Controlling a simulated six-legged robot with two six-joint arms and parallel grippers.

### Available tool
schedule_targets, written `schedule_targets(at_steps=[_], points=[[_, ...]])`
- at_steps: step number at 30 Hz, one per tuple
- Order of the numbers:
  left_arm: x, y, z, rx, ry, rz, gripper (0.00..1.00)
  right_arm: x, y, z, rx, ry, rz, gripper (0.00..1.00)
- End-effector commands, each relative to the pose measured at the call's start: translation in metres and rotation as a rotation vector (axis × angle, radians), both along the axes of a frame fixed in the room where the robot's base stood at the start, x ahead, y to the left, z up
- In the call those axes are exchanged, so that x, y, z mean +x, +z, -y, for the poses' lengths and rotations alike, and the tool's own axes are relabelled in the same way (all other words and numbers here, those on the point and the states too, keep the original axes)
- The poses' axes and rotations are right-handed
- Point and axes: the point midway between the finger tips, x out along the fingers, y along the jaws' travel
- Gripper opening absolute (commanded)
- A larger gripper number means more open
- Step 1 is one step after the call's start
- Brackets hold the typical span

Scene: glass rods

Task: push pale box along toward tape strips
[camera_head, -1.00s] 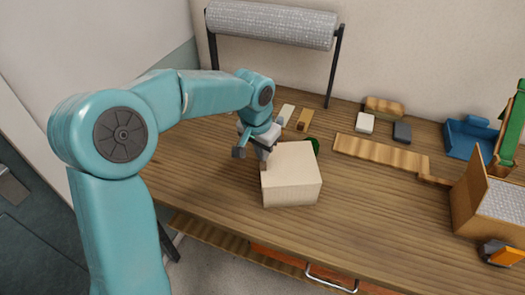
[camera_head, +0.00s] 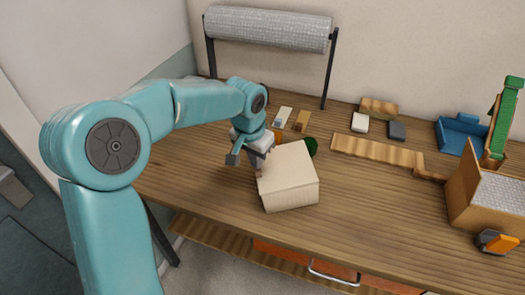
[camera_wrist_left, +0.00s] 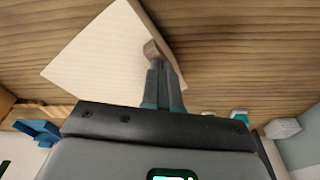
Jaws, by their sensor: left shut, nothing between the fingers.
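The pale box (camera_head: 290,197) sits on the wooden table near its front edge, turned slightly askew. My left gripper (camera_head: 256,168) is shut and empty at the box's left side, low over the table. In the left wrist view the box (camera_wrist_left: 95,55) lies left of the closed fingers (camera_wrist_left: 155,66), whose tips are at its side; they look in contact, with a small brownish block-like tip showing. I cannot clearly tell any tape strips; a flat tan strip (camera_head: 376,151) lies to the right behind the box. My right gripper is out of view.
A bubble-wrap roll (camera_head: 268,29) stands on a black frame behind. An open carton (camera_head: 492,200) and an orange-grey tool (camera_head: 497,242) are at right.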

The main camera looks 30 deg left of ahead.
Motion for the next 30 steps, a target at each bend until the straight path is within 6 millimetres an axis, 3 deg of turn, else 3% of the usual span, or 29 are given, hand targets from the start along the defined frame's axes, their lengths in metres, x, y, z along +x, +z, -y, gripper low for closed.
schedule_targets(at_steps=[6,12,24,30], points=[[0.000,0.013,0.000,0.000,-0.002,-0.007,0.00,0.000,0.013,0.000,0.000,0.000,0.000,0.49],[-0.002,0.011,0.001,-0.001,-0.002,-0.011,0.00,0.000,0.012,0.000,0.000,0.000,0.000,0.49],[-0.093,0.010,-0.002,0.000,-0.001,-0.005,0.00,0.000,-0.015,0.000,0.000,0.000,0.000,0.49],[-0.117,0.012,-0.002,-0.001,-0.002,-0.005,0.00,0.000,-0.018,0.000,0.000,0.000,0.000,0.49]])
